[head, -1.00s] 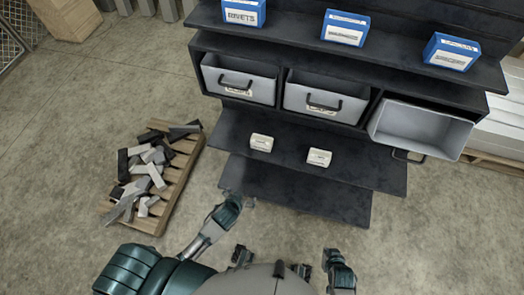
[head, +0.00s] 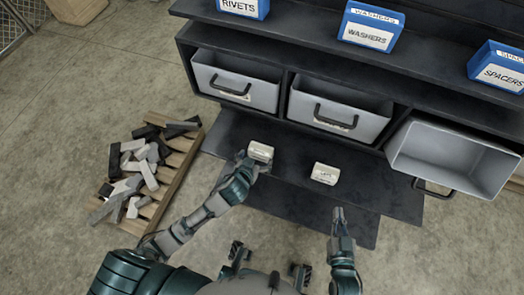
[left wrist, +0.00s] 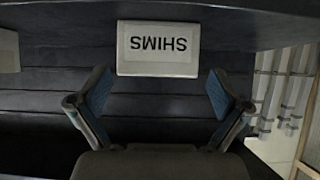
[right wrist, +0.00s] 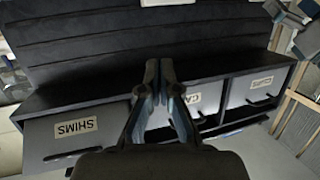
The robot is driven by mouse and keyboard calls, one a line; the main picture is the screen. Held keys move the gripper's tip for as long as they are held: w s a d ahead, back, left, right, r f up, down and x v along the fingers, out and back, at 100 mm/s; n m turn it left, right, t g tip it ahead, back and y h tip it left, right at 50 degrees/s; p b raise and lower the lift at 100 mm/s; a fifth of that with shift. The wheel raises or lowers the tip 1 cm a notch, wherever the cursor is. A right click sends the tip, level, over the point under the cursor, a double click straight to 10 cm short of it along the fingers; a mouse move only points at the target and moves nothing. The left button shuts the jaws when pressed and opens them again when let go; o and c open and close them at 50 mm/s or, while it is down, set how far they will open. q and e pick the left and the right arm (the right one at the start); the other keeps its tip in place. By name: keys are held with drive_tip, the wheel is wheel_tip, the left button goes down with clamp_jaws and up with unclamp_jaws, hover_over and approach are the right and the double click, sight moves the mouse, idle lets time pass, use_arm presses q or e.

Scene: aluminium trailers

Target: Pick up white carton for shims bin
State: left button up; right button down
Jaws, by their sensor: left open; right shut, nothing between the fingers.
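A white carton (head: 260,152) sits on the low dark shelf at the left; in the left wrist view the same carton (left wrist: 158,47) reads SHIMS, upside down. My left gripper (head: 250,165) is at its near side. In the left wrist view its fingers (left wrist: 160,90) are spread wide, with the carton just beyond the tips. Whether they touch it cannot be told. My right gripper (head: 338,216) is shut and empty over the shelf's front edge; its closed fingers (right wrist: 160,85) show in the right wrist view. A grey bin labelled SHIMS (right wrist: 75,138) is at left there.
A second white carton (head: 325,174) lies on the same shelf to the right. Above are two grey bins (head: 225,88) and a pulled-out, empty bin (head: 455,160) at right. Blue boxes (head: 370,27) stand on top. A pallet (head: 175,175) with blocks is at left.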

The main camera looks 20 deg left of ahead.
sight(259, 155)
use_arm(q)
drive_tip(key=shift+w+f, duration=0.25)
drive_tip(key=shift+w, duration=0.05)
drive_tip(key=b+x, duration=0.2)
drive_tip(key=x, duration=0.2)
drive_tip(key=shift+d+f, duration=0.1)
drive_tip(key=shift+d, duration=0.05)
drive_tip(key=shift+w+f, duration=0.1)
drive_tip(key=shift+w, duration=0.2)
drive_tip(key=c, duration=0.9)
use_arm(e)
wheel_tip(259, 155, up, 6)
drive_tip(key=t+y, duration=0.1)
drive_tip(key=t, duration=0.3)
drive_tip(key=shift+w+a+t, duration=0.25)
drive_tip(key=shift+a+t, duration=0.15)
